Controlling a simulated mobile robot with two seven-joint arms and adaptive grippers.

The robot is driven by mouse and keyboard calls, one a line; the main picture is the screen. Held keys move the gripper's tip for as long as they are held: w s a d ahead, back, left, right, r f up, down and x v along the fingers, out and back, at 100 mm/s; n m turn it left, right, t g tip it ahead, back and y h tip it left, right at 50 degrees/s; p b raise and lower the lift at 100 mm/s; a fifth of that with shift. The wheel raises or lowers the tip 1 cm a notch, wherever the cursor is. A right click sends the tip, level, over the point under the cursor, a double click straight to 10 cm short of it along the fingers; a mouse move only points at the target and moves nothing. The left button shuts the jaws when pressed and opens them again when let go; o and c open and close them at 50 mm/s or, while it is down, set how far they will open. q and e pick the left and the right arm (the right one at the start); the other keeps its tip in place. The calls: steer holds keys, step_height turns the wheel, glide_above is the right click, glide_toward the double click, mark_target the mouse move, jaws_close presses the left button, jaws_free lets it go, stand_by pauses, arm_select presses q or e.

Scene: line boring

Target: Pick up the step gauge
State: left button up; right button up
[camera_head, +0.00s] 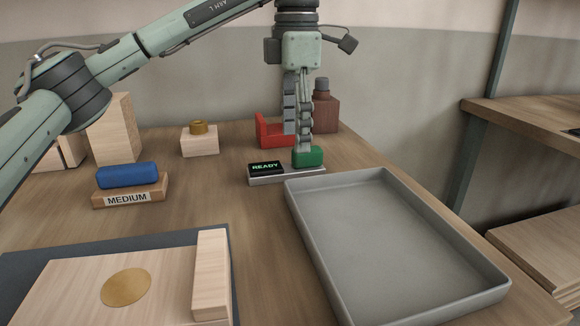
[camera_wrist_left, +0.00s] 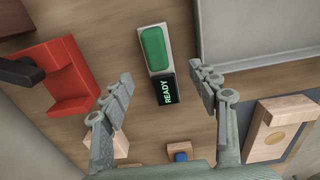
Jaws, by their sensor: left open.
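No piece carries the name step gauge, so I cannot tell for sure which one it is. A red stepped, L-shaped piece (camera_head: 275,132) stands at the back of the bench; it also shows at the left in the wrist view (camera_wrist_left: 68,78). A green block (camera_head: 308,156) sits on a grey base with a dark READY display (camera_head: 266,168). My left gripper (camera_head: 297,142) points down, open and empty, over this unit. In the wrist view the green block (camera_wrist_left: 154,48) and display (camera_wrist_left: 167,90) appear between the spread fingers (camera_wrist_left: 162,73). My right gripper is out of view.
A grey tray (camera_head: 299,212) lies at the front right. A blue block (camera_head: 127,175) rests on a wooden MEDIUM block (camera_head: 127,197) at left. A brass-topped block (camera_head: 200,143) and a dark red bottle (camera_head: 325,113) stand behind. A wooden fixture (camera_head: 75,287) is in front.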

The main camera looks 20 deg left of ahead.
mark_target(296, 157)
arm_select(q)
step_height(296, 157, down, 6)
steer(key=shift+w+r, duration=0.15)
steer(key=shift+r, duration=0.1)
jaws_close()
stand_by(0.4)
